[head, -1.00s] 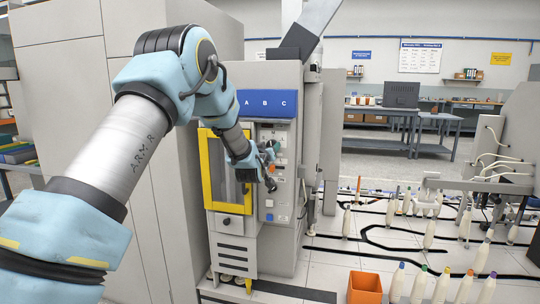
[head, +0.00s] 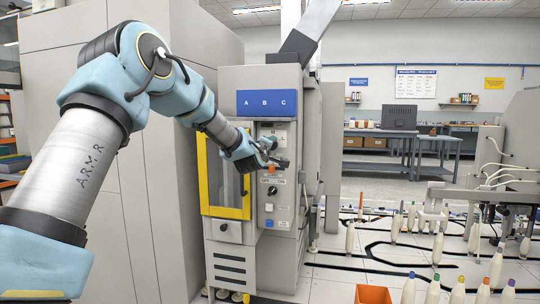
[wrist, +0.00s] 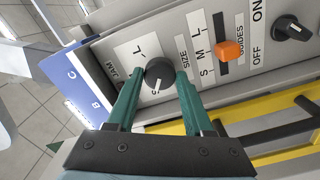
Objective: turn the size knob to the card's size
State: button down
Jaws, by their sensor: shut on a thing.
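The size knob (wrist: 159,73) is round and black with a white pointer line, on a white plate beside the word SIZE. In the wrist view its line points down, towards an S mark; an L mark (wrist: 137,53) is at its upper left. My gripper (wrist: 161,76) has its green fingers on either side of the knob and is shut on it. In the head view my gripper (head: 273,157) is at the upper part of the machine's panel, and the knob is hidden behind it. I cannot make out a size card.
An orange guides slider (wrist: 229,50) marked S, M, L is close to the right finger. An ON/OFF knob (wrist: 292,28) is further right. A yellow-framed door (head: 224,212) stands left of the panel. Bobbins and an orange bin (head: 372,294) are at lower right.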

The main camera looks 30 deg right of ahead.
jog(key=shift+n+b, duration=0.3)
jog(key=shift+n, duration=0.1)
jog(key=shift+c, duration=1.4)
grip_release()
jog(key=b+v, duration=0.2)
jog(key=v, duration=0.9)
jog(key=shift+w, duration=0.1)
